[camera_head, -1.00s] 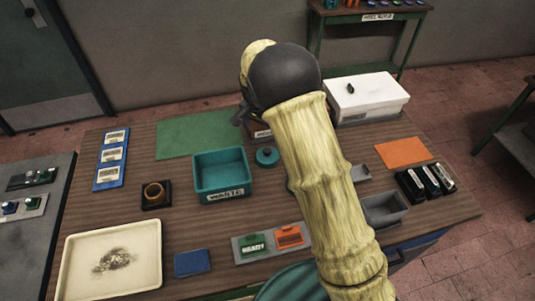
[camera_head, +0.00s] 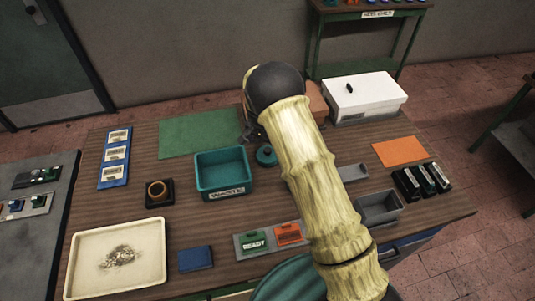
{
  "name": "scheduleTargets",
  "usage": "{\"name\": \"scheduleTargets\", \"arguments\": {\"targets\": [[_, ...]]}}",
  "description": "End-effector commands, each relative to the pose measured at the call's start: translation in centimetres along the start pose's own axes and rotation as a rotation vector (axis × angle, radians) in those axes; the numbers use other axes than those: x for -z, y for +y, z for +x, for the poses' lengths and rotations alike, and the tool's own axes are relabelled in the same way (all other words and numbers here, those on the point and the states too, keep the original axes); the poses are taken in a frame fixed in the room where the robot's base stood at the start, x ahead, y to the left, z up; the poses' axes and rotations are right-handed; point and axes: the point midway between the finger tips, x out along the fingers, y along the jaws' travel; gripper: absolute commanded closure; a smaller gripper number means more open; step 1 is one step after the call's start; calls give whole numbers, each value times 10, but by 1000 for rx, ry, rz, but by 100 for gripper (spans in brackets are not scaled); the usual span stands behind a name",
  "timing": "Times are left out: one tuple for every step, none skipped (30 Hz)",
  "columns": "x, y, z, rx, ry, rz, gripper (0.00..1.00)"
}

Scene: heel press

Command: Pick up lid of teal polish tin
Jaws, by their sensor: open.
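The teal polish tin (camera_head: 266,156) is a small round tin with a knob-like top. It stands on the wooden bench just right of the teal waste bin, partly covered by my arm. My gripper (camera_head: 249,136) shows as small dark fingers below the dark wrist joint, just behind and left of the tin. It is open and seems empty. My arm hides much of the gripper, so the exact gap between fingers and lid cannot be told.
The teal waste bin (camera_head: 223,170) stands close at left. A white box (camera_head: 365,98) and a brown box (camera_head: 317,103) are behind at right. A green mat (camera_head: 200,135) lies clear at the back left. Grey trays (camera_head: 380,208) are at right.

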Motion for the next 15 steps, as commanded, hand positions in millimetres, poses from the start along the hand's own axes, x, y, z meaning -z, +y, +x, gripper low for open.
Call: {"name": "scheduleTargets", "arguments": {"targets": [[1,1,2,-2,-2,0,0],[1,2,4,-3,-2,0,0],[2,2,8,-3,-3,0,0],[2,3,11,-3,-3,0,0],[3,4,14,-4,-3,0,0],[4,4,19,-4,-3,0,0],[5,5,22,-4,-3,1,0],[5,5,26,-3,-2,1,0],[5,5,32,-3,-2,0,0],[4,5,36,-4,-3,0,0],[5,5,39,-3,-2,0,0],[5,4,42,-2,-2,0,0],[5,4,44,-2,-1,0,0],[5,4,46,-1,0,0,0],[5,4,47,0,0,0,0]]}}
